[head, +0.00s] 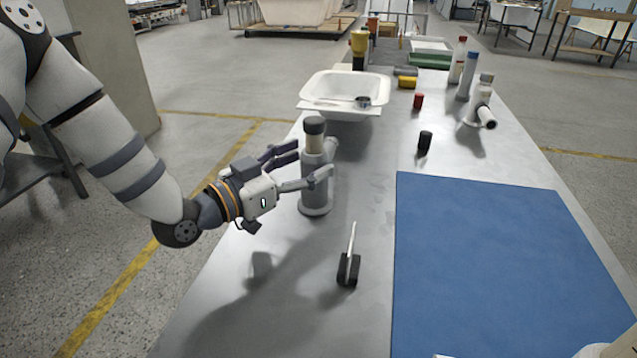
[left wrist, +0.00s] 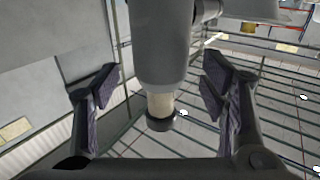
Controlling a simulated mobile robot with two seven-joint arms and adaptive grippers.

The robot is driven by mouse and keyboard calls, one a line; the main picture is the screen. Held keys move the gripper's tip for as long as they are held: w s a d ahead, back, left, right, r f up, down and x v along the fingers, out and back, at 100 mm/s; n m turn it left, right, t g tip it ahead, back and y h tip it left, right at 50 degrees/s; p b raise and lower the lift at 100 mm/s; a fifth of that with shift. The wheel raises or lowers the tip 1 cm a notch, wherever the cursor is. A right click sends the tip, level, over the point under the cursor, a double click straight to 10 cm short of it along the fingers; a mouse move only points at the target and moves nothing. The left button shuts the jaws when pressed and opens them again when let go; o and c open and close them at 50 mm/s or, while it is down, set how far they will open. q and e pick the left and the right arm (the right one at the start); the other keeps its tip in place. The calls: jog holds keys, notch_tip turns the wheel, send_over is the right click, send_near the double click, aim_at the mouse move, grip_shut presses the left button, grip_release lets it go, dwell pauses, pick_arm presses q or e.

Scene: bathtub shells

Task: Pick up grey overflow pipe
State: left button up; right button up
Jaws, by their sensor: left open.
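A grey overflow pipe (head: 314,188) stands upright on a round base on the metal bench. It has a pale neck, a dark cap on top and a short side branch. My left gripper (head: 312,161) is open at the pipe's upper part, one finger on each side. In the left wrist view the pipe (left wrist: 160,45) lies between the open fingers of the left gripper (left wrist: 160,76), with visible gaps on both sides. The cap points down in that picture. My right gripper is not in view.
A black holder with a thin upright plate (head: 349,268) stands nearer on the bench. A blue mat (head: 500,260) covers the right. A white basin (head: 335,88) stands behind the pipe. A second grey pipe (head: 474,107), bottles and small cylinders stand farther back.

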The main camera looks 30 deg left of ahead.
pick_arm(q)
jog(key=x, duration=0.3)
jog(key=shift+a, duration=0.1)
grip_shut()
